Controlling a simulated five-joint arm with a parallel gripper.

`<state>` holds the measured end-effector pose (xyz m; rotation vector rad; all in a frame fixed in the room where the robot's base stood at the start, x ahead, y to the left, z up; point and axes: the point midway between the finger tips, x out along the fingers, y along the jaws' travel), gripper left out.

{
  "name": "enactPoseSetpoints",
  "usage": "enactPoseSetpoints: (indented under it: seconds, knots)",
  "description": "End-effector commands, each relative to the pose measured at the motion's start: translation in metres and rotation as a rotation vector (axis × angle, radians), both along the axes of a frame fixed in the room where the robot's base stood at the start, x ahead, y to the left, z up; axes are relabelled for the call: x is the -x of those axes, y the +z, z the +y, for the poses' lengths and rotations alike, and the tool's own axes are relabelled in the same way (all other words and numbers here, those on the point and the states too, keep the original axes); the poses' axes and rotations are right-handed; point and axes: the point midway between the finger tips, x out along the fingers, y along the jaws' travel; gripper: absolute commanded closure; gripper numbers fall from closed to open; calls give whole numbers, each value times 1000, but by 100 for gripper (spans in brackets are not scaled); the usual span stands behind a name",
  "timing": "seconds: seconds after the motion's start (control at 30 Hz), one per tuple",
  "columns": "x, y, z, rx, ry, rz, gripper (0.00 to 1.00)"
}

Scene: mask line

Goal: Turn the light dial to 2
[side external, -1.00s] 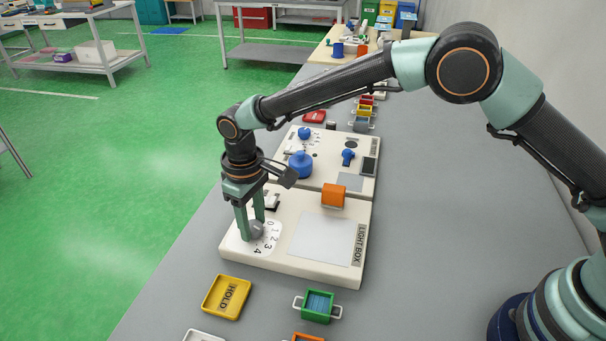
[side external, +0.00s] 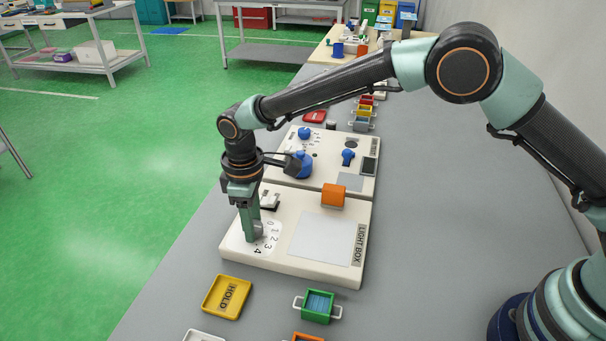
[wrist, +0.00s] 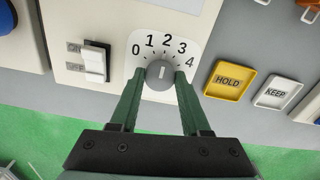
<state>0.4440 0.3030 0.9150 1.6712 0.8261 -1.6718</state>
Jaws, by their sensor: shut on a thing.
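The light dial is a grey round knob (wrist: 160,77) on a white plate numbered 0 to 4 (wrist: 182,47), at the front left corner of the light box (side external: 287,254). In the wrist view its white mark points up, roughly toward the 2, perhaps slightly toward the 1 side. My gripper (wrist: 160,80) points straight down with a finger on either side of the knob, shut on it.
A black-and-white switch (wrist: 95,63) sits beside the dial. An orange part (side external: 333,195) stands on the box's back edge. Another panel with blue knobs (side external: 303,163) is behind. A yellow HOLD tray (side external: 227,298) and a green bin (side external: 317,305) lie in front.

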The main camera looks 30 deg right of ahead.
Motion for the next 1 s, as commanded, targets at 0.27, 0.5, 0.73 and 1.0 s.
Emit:
enactPoseSetpoints:
  seconds: [0.27,0.5,0.73,1.0]
  knots:
    - [0,2,0,0,-2,0,23]
    - [0,1,0,0,-2,0,23]
    - [-1,18,1,-2,-2,-3,23]
    - [-1,73,1,-3,-2,-5,23]
